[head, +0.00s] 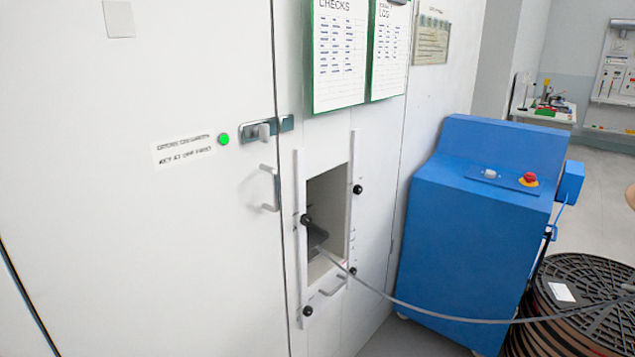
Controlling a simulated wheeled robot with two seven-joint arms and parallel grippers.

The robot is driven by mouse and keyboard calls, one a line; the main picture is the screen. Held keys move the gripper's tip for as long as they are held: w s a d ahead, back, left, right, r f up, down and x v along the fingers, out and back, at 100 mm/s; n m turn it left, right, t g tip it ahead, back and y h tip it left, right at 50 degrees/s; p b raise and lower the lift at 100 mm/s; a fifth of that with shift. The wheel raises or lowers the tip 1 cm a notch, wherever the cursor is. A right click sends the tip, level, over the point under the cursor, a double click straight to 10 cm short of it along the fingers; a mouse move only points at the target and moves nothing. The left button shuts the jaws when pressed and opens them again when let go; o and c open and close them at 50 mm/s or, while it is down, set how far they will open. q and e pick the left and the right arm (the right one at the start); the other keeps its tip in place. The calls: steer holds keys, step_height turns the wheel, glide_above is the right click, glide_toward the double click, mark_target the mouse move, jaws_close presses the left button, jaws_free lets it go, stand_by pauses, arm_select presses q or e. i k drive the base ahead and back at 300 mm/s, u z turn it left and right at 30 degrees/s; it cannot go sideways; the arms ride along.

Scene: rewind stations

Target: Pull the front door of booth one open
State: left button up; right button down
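The white front door (130,230) of the booth fills the left of the head view. It looks shut, flush with the white panel (375,210) to its right along a dark seam. A grey pull handle (269,188) stands upright near the door's right edge. A metal latch (265,131) sits above it and reaches across the seam. A lit green lamp (223,139) and a printed label (190,149) are left of the latch; the label's text is too small to read surely. Neither of my grippers shows in the view.
A hatch opening (327,220) with black knobs lets out a grey cable (430,311) that runs right, in front of a blue machine (470,235) and over a dark stacked reel (580,290). Two green-edged sheets hang above the hatch. Floor shows between booth and machine.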

mark_target(140, 204)
steer(key=u, duration=0.4)
steer(key=i, duration=0.85)
steer(key=u, duration=0.6)
